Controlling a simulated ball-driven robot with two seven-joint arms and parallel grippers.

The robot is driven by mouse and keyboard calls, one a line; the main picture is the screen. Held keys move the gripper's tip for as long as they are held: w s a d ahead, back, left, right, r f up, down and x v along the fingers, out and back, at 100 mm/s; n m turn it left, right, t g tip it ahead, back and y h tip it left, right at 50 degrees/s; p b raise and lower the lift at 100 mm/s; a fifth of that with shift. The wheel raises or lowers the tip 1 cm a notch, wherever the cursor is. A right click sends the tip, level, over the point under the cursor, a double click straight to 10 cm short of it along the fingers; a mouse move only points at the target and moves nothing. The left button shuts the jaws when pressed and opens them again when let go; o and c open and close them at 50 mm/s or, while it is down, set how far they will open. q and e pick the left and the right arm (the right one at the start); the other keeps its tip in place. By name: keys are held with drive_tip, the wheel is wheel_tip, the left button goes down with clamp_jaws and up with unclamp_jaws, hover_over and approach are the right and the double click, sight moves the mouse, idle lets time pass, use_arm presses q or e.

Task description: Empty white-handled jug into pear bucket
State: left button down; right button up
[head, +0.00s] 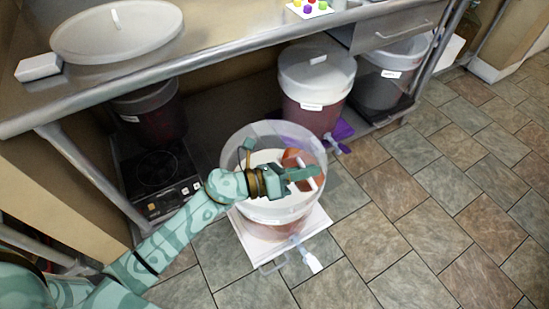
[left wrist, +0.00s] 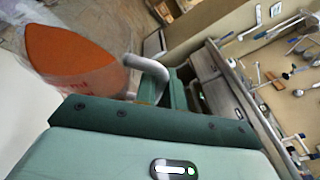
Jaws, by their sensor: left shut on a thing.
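My left gripper (head: 305,173) is shut on the white handle (left wrist: 150,72) of a clear jug. The jug (head: 297,158) is over the mouth of an open, translucent bucket (head: 262,207) on the floor. Orange-brown liquid (left wrist: 70,58) shows inside the jug in the left wrist view. The jug looks tilted, but my gripper hides part of it, and I see no clear stream. The bucket has reddish content low down, a pale label and a spigot (head: 308,258) at its front. I cannot read the label. My right gripper is not in view.
The bucket stands on a white base (head: 318,222). Two lidded buckets, one red-filled (head: 312,95) and one grey (head: 392,75), stand behind right. A dark bucket (head: 150,110) and a black hotplate (head: 157,170) are under the metal table (head: 200,58). Tiled floor at right is clear.

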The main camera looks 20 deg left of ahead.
use_arm(q)
drive_tip(key=shift+w+a, duration=0.1)
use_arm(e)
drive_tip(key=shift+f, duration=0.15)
use_arm(q)
drive_tip(key=shift+r, duration=0.15)
drive_tip(key=shift+w+a+r+n+t+h+b, duration=0.1)
drive_tip(key=shift+a+r+n+t+h+b, duration=0.25)
drive_tip(key=shift+n, duration=0.25)
drive_tip(key=shift+r, duration=0.15)
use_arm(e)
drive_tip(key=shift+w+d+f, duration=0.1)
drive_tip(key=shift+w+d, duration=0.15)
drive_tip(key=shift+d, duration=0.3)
use_arm(q)
drive_tip(key=shift+a+r, duration=0.1)
drive_tip(key=shift+r, duration=0.05)
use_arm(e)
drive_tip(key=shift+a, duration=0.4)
use_arm(q)
drive_tip(key=shift+w+a+n, duration=0.1)
drive_tip(key=shift+n, duration=0.2)
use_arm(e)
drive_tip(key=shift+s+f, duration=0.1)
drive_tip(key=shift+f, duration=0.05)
